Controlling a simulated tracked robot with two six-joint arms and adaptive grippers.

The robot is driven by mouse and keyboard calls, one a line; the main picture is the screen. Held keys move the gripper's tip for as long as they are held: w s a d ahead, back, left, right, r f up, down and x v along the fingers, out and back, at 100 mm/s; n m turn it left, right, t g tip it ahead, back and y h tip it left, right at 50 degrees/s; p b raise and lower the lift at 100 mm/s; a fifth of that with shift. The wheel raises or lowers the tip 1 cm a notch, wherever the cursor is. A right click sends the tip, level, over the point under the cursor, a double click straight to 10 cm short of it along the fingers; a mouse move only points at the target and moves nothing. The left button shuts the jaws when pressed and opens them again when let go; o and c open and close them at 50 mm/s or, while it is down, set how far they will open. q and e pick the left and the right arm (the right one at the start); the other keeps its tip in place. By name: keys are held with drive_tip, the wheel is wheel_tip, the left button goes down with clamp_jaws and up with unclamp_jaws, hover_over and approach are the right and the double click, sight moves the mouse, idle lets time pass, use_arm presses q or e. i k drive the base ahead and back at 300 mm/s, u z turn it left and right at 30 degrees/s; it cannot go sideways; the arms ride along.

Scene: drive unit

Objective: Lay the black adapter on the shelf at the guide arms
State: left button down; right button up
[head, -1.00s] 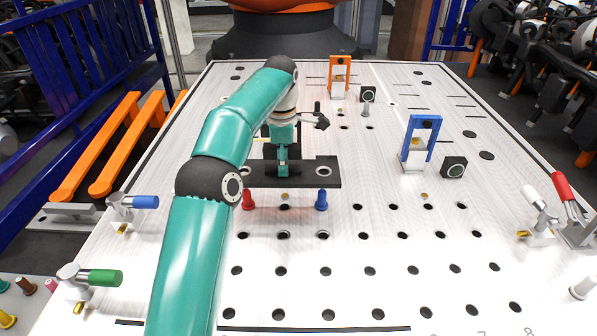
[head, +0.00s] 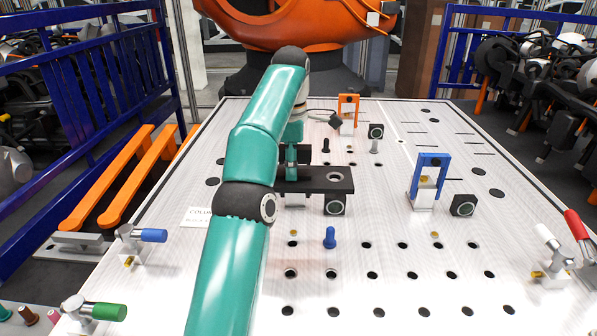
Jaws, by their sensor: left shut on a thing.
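The black adapter (head: 325,180) is a flat dark plate with a round hole near its right end. My left gripper (head: 291,170) is shut on it and holds it roughly level above the white perforated table (head: 400,300). The gripper's fingers are partly hidden by my teal arm, as is the plate's left part. Two long orange bars (head: 142,178), which look like the guide arms, stand off the table's left edge, with a grey ledge (head: 75,243) at their near end. I cannot tell for certain which surface is the shelf. My right gripper is not in view.
A black ringed block (head: 336,205) shows just below the plate. A blue pin (head: 330,238) stands nearer. A blue frame (head: 428,180) and an orange frame (head: 347,112) stand to the right and behind. Clamps with blue (head: 152,235) and green (head: 108,311) handles line the left edge.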

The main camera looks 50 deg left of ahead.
sight(61, 285)
drive_tip(key=k, duration=1.8)
